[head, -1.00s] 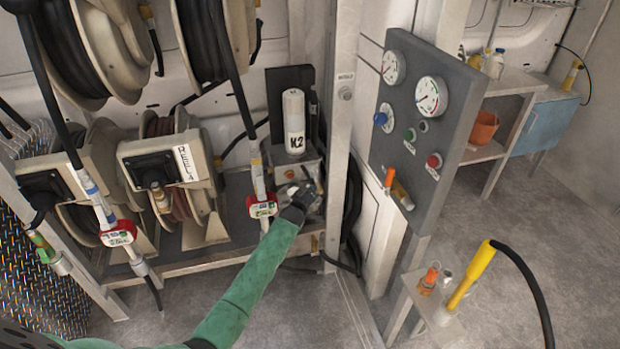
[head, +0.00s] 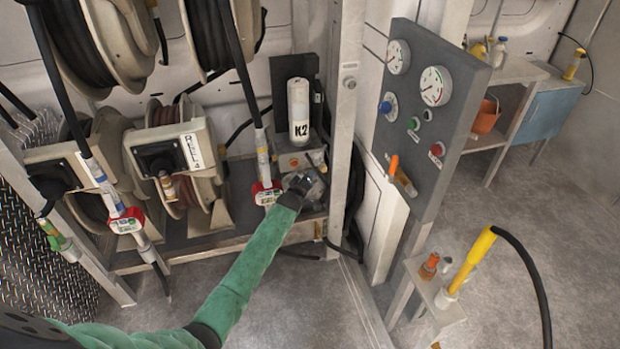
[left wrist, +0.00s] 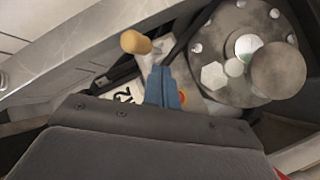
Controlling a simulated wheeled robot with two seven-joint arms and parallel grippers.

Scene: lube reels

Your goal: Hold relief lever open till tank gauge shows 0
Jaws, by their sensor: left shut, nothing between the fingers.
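My left gripper (head: 306,184) reaches to the low unit below the white K2 canister (head: 299,112). In the left wrist view its blue fingers (left wrist: 163,88) are together and hold nothing. A tan rounded knob (left wrist: 135,42), which may be the relief lever's end, stands left of and beyond the fingertips, apart from them in the picture. A grey bolted round cover (left wrist: 240,75) with a small pale disc and a round knob lies to the right. The panel carries two white gauges, upper (head: 398,57) and lower (head: 435,86); I cannot tell which is the tank gauge or read them.
Hose reels with hanging hoses and red-and-white meters (head: 128,221) fill the left. A grey post (head: 348,110) stands right of the canister. The control panel (head: 425,130) and a small stand with a yellow-handled nozzle (head: 472,258) are farther right. The floor in front is clear.

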